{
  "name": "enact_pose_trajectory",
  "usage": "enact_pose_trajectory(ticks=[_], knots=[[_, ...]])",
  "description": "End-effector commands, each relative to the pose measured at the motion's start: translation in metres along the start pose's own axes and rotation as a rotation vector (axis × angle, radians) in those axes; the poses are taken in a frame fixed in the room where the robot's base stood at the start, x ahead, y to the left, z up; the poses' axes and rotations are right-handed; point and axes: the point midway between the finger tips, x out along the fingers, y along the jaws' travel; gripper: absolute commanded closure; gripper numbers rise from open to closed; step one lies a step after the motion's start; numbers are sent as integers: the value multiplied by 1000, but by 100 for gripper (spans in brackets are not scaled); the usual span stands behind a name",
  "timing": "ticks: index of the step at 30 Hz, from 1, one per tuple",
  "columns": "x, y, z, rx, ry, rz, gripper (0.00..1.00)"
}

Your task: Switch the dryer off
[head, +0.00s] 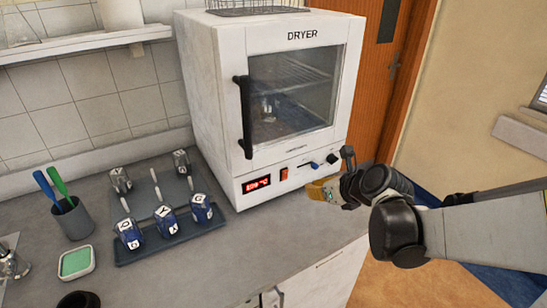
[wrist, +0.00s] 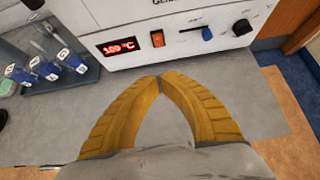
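The white dryer (head: 230,140) stands on the counter with its glass door closed. Its lower panel has a lit red display (head: 257,185) and an orange rocker switch (head: 284,173). In the wrist view the display (wrist: 119,47) shows a temperature in °C, and the orange switch (wrist: 157,39) is just right of it. A blue slider (wrist: 207,33) and a black knob (wrist: 243,27) are further right. My gripper (wrist: 160,77) is shut and empty, its yellow fingertips meeting below the switch in the picture, apart from the panel. The head view shows my gripper (head: 316,190) in front of the panel's right part.
A rack (head: 180,237) with several blue-labelled items stands left of the dryer. The counter (head: 262,243) before the dryer is clear. A wooden door (head: 372,85) is behind it, right.

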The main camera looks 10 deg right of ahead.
Motion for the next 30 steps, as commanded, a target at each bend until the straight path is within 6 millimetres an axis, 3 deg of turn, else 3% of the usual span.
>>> enact_pose_trajectory(ticks=[8, 20, 30], knots=[[21, 1, -1, -4, 0, 2, 100], [105, 1, -2, -4, 0, 2, 100], [128, 0, 27, -4, 0, 0, 100]])
